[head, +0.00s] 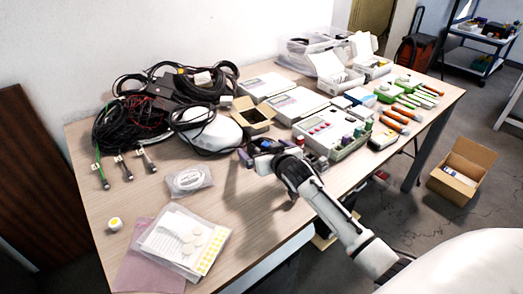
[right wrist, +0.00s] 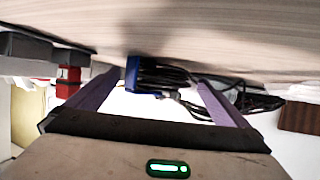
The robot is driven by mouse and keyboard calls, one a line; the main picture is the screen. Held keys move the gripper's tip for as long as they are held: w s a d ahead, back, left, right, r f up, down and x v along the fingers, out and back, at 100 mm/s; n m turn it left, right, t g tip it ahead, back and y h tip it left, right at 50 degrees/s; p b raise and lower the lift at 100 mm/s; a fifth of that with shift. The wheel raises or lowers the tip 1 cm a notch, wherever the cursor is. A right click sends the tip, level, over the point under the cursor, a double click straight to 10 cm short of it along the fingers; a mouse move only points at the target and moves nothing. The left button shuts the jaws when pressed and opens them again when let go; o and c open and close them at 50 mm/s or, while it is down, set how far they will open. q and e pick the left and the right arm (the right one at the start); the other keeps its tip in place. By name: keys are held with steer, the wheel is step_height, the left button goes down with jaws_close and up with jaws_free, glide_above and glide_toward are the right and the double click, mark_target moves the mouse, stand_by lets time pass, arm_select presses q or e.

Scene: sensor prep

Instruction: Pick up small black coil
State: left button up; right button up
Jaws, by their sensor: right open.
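Black cables lie in a heap (head: 128,130) at the back left of the table, with a further black loop (head: 195,122) around a white rounded device. I cannot tell which part is the small black coil. In the right wrist view, dark looped cables (right wrist: 168,76) show beyond the fingers. My right gripper (head: 246,156) is low over the table, right of the white device and apart from the heap. Its fingers are open in the right wrist view (right wrist: 150,86), with nothing clearly held. My left gripper is not in view.
A small open cardboard box (head: 252,117) stands behind my right gripper. A grey device with a keypad (head: 325,128) lies to its right. A bagged white coil (head: 188,180) and bagged papers (head: 175,243) lie at the front left. Bare tabletop (head: 240,205) lies in front.

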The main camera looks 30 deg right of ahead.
steer(key=c, duration=1.3)
steer(key=shift+r, duration=0.15)
